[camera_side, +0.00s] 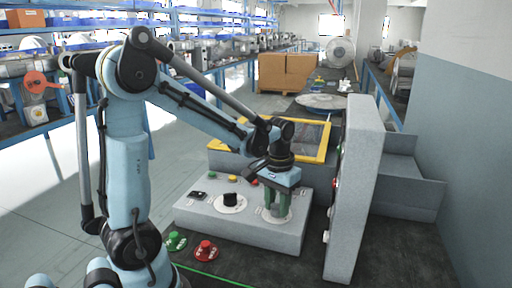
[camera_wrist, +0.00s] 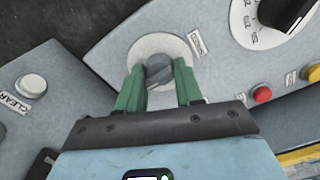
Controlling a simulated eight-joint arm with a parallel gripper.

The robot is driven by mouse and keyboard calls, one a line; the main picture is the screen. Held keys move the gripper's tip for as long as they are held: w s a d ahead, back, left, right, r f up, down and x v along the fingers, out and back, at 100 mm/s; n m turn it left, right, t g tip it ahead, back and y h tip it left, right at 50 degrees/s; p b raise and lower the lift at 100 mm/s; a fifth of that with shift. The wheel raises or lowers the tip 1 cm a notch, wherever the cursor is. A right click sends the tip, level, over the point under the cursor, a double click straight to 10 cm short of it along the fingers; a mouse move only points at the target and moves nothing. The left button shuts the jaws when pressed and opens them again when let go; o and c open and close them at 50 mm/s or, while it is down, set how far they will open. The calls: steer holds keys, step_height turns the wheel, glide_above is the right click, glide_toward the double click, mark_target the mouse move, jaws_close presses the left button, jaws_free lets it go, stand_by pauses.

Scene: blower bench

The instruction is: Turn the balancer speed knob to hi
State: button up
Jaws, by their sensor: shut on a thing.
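A small grey knob (camera_wrist: 158,73) on a round pale dial plate (camera_wrist: 146,46) sits between the green fingers of my gripper (camera_wrist: 160,78) in the wrist view. The fingers are shut on the knob, one on each side. In the side view my gripper (camera_side: 277,207) points down onto the right part of the sloped grey control panel (camera_side: 250,232), and the fingers hide the knob there. A label (camera_wrist: 197,42) stands beside the dial; its text is too small to read surely. The knob's pointer setting cannot be told.
A larger black knob (camera_side: 232,199) on a white dial is left of my gripper; it also shows in the wrist view (camera_wrist: 285,12). A tall grey panel (camera_side: 350,190) stands close on the right.

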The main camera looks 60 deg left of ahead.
mark_target(277, 204)
steer(key=m, duration=0.5)
steer(key=shift+m, duration=0.3)
stand_by(0.4)
steer(key=o, duration=1)
step_height(277, 204, up, 12)
steer(key=shift+r, duration=0.1)
stand_by(0.3)
